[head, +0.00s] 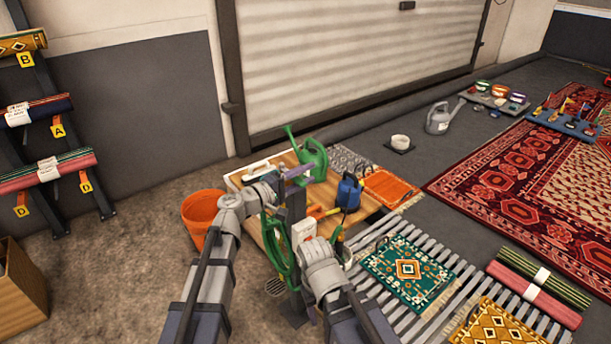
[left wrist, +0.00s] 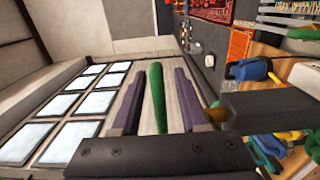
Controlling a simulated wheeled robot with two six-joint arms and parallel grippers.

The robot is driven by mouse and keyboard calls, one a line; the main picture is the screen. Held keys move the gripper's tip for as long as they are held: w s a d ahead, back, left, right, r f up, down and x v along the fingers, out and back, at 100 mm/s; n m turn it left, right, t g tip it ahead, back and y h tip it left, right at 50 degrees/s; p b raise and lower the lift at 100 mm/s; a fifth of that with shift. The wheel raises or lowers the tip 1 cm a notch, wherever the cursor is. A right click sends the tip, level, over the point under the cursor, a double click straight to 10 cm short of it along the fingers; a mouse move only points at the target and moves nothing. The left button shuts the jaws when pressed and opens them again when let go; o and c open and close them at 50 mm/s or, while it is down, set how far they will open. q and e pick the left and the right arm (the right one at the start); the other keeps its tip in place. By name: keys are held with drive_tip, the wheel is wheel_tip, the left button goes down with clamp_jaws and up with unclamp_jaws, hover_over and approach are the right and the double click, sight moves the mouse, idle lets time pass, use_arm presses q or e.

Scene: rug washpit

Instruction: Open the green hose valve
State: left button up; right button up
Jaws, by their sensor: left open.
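In the left wrist view a green valve lever (left wrist: 157,95) lies lengthwise between my left gripper's two purple fingers, with gaps on both sides. A brass fitting (left wrist: 215,115) shows beside one finger, at the end of a dark grey post (left wrist: 270,105). In the head view my left gripper (head: 298,172) is open at the top of the post (head: 297,205). The lever is hard to make out there. A coiled green hose (head: 279,250) hangs beside the post. My right arm ends low, just right of the post; its fingers are not visible.
Behind the post, a wooden table holds a green watering can (head: 314,162), a blue can (head: 348,193) and an orange mat (head: 390,186). An orange bucket (head: 199,212) stands left. A slatted rack with a green rug (head: 408,272) is at right.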

use_arm(q)
clamp_jaws()
idle(1.4)
